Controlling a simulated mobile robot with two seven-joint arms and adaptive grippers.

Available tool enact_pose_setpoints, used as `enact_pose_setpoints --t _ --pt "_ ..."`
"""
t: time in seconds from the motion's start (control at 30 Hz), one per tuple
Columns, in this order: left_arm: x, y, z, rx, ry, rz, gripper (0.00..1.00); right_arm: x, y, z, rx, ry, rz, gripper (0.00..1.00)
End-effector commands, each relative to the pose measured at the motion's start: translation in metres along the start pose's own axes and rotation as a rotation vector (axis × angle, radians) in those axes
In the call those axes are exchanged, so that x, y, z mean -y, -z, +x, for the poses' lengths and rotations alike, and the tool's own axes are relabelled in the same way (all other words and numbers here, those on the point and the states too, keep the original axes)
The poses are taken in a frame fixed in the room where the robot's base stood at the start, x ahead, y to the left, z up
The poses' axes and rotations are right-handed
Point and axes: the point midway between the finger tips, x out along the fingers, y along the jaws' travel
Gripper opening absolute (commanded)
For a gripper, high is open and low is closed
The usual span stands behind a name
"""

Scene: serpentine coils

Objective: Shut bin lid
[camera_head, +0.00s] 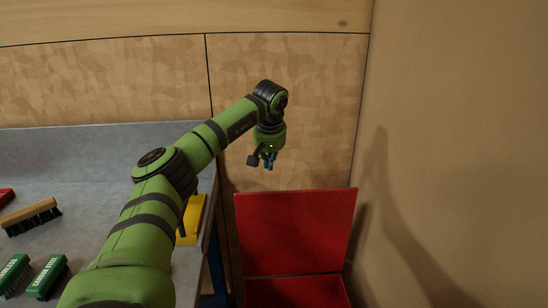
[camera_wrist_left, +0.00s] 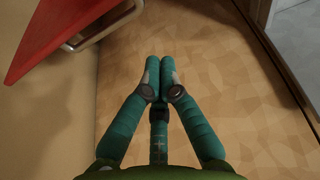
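The red bin (camera_head: 294,293) stands on the floor in the corner, at the bottom of the head view. Its red lid (camera_head: 296,230) is raised, standing up at the back of the bin against the wall side. The lid also shows at the upper left of the wrist view (camera_wrist_left: 45,28), with a metal bar (camera_wrist_left: 98,35) beside it. My left gripper (camera_head: 268,163) is above the raised lid's top edge, apart from it. In the wrist view its teal fingers (camera_wrist_left: 160,75) are together with nothing between them. My right gripper is not in view.
A grey workbench (camera_head: 60,165) stands left of the bin, with a yellow object (camera_head: 192,220) at its right edge. Several brushes, one wooden (camera_head: 32,215), lie on it. A wood-panelled wall (camera_head: 300,110) is behind and a plain wall (camera_head: 460,130) on the right.

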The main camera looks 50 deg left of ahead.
Motion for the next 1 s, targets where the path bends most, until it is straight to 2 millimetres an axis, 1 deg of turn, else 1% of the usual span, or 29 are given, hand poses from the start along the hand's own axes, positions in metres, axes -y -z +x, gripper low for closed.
enact_pose_setpoints --t 0.03,0.1,0.27,0.7,1.0 --pt "0.001 -0.001 0.011 0.004 0.004 0.0 0.0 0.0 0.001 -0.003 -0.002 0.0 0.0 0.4" --pt "0.0 -0.001 0.025 0.004 0.002 0.0 0.0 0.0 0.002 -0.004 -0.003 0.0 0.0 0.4" --pt "-0.001 -0.001 0.054 0.004 0.001 0.001 0.0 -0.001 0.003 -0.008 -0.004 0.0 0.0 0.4" --pt "0.0 -0.034 0.042 0.0 -0.002 0.001 0.0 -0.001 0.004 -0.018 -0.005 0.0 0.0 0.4" --pt "0.0 -0.039 0.042 0.001 -0.002 -0.001 0.0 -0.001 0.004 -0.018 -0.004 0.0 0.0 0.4"
